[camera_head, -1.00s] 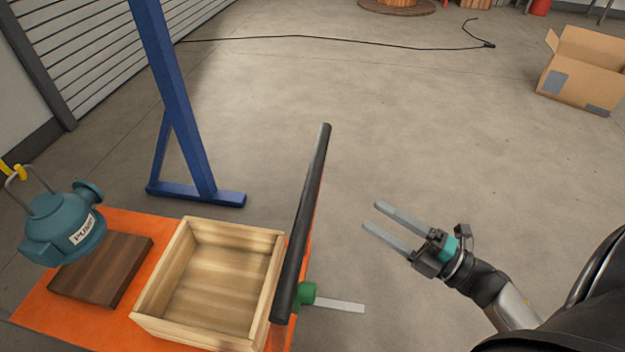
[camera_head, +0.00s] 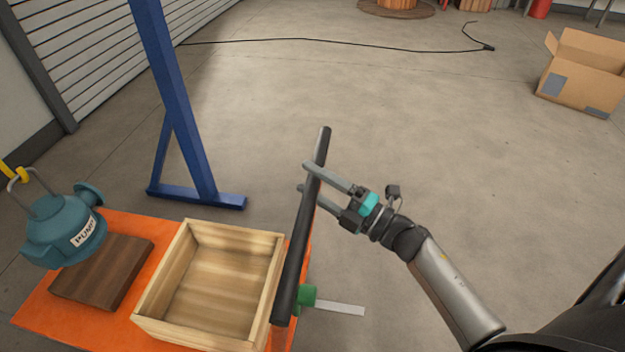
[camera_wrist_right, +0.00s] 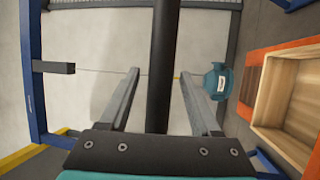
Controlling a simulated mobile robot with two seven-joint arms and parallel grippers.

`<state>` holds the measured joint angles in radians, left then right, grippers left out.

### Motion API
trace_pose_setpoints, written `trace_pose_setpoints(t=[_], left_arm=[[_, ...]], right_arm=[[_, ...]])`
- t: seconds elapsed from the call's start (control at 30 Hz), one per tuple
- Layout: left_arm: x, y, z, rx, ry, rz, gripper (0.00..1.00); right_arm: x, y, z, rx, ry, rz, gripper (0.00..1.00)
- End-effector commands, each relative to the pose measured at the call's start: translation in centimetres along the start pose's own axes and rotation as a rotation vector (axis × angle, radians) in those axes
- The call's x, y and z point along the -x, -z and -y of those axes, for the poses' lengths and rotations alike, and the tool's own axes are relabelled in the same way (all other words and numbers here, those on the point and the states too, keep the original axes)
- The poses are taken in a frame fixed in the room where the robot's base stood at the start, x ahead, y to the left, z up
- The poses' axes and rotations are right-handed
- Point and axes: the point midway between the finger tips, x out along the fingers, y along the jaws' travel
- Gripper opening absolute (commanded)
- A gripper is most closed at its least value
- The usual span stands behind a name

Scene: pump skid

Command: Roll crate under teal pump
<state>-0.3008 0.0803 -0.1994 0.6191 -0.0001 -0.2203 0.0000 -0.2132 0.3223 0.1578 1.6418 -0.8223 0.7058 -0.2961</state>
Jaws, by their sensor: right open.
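The teal pump (camera_head: 68,228) hangs from a yellow hook at the left, over a dark wooden block. It also shows in the right wrist view (camera_wrist_right: 217,82). The open wooden crate (camera_head: 210,283) stands empty on an orange cart deck (camera_head: 45,309), right of the block; part of it shows in the wrist view (camera_wrist_right: 290,95). The cart's black handle bar (camera_head: 301,222) rises along the deck's right side. My right gripper (camera_head: 304,177) is open at the bar's upper part. In the wrist view the bar (camera_wrist_right: 163,65) runs between the two fingers, with gaps beside it. My left gripper is not in view.
A blue gantry leg (camera_head: 178,100) stands behind the cart, its foot on the floor. A green part (camera_head: 307,295) with a pale lever sits at the bar's base. A cable (camera_head: 330,38) and cardboard box (camera_head: 583,72) lie farther back. The right floor is clear.

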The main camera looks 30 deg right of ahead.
Motion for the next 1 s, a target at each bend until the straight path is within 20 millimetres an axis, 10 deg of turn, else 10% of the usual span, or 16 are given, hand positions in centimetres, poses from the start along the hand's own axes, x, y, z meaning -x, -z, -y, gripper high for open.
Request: trace_pose_setpoints(t=[0.3,0.87,1.0], left_arm=[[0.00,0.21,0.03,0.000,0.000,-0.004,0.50],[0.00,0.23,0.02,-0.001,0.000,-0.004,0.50],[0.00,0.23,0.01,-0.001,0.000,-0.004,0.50]], right_arm=[[-0.20,0.00,0.03,-0.001,0.000,0.001,0.63],[-0.17,0.01,0.03,-0.001,0.000,0.000,0.00],[-0.17,0.01,0.03,-0.001,0.000,0.000,0.00]])
